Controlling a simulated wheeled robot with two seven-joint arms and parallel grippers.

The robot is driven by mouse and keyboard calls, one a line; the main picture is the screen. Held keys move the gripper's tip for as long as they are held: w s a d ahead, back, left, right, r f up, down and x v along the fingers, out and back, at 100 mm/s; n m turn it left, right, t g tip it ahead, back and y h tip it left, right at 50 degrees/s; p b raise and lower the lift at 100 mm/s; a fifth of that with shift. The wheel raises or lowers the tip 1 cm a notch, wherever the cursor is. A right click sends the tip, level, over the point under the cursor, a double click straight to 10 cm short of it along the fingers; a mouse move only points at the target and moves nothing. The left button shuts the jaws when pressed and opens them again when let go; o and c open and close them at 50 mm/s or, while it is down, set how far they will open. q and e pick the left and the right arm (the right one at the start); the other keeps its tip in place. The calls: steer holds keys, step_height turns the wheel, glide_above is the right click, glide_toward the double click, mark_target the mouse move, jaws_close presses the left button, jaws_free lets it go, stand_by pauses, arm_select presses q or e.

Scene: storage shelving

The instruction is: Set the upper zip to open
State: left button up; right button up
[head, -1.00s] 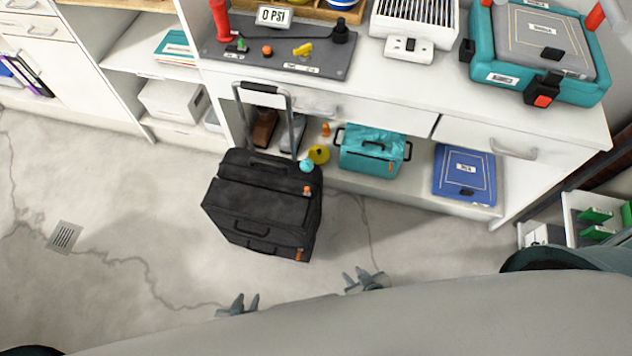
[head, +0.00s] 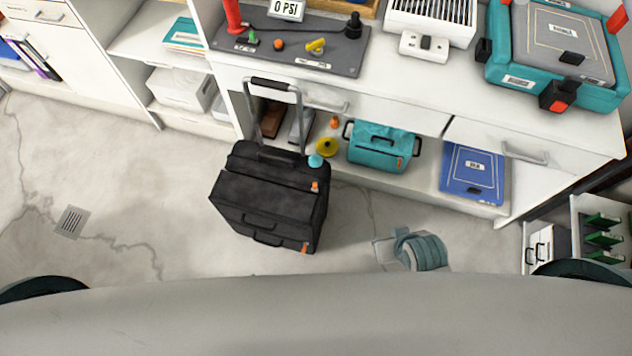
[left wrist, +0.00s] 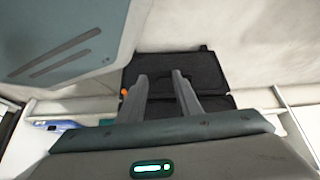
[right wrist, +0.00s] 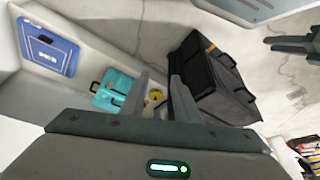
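The black suitcase (head: 262,205) stands on the floor with its grey pull handle (head: 300,115) raised. An upper orange zip tag (head: 315,186) and a lower orange tag (head: 304,247) show on its right edge. My right gripper (head: 385,252) is right of the suitcase and apart from it. In the right wrist view my right fingers (right wrist: 158,90) are spread and empty, with the suitcase (right wrist: 210,80) to their right. My left gripper is hidden in the head view. Its fingers (left wrist: 162,88) are spread and empty in the left wrist view, with the suitcase (left wrist: 215,75) beyond them.
A white bench stands behind the suitcase. Its lower shelf (head: 425,190) holds a teal bag (head: 378,150), a blue case (head: 472,172) and a yellow round thing (head: 327,148). A teal ball (head: 315,160) shows near the suitcase top. Floor left of the suitcase is clear.

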steer(key=w+a+r+g+y, duration=0.1)
steer(key=w+a+r+g, duration=0.15)
steer(key=a+r, duration=0.4)
arm_select(q)
steer(key=shift+s+a+f+p, duration=0.2)
steer(key=shift+s+p, duration=0.15)
steer(key=shift+s, duration=0.35)
arm_select(e)
steer(key=w+a+r+g+h, duration=0.1)
steer(key=w+a, duration=0.5)
steer(key=w, duration=0.3)
steer(key=w+a+r+n+g, duration=0.1)
steer(key=w+a, duration=0.4)
steer(key=w, duration=0.4)
steer(key=shift+a+h, duration=0.35)
steer(key=shift+h, duration=0.05)
steer(key=shift+s+r, duration=0.1)
